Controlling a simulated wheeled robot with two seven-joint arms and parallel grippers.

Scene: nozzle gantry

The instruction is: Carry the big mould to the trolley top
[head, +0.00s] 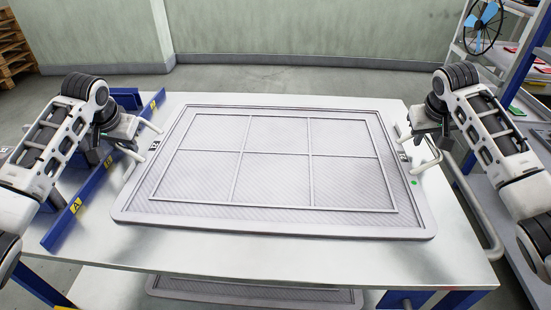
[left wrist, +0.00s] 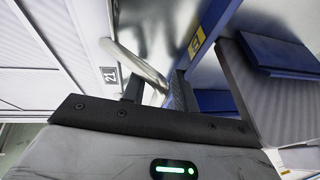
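The big mould (head: 275,216) is a wide grey tray with a raised rim and a ribbed grid. It lies flat on a white top (head: 330,262) with a blue frame. A pale handle stands out at each short side: the left handle (head: 152,148) and the right handle (head: 430,160). My left gripper (head: 128,150) is at the left handle. In the left wrist view its fingers (left wrist: 157,90) stand apart, with the handle bar (left wrist: 140,62) at the gap; contact is unclear. My right gripper (head: 428,143) is at the right handle; its fingers are too small to judge.
A blue bar (head: 75,217) with yellow labels lies along the left side. A similar grey tray (head: 250,290) is on a lower shelf. A tubular rail (head: 472,205) runs along the right edge, near a rack (head: 520,75). Pallets (head: 12,45) stand far left.

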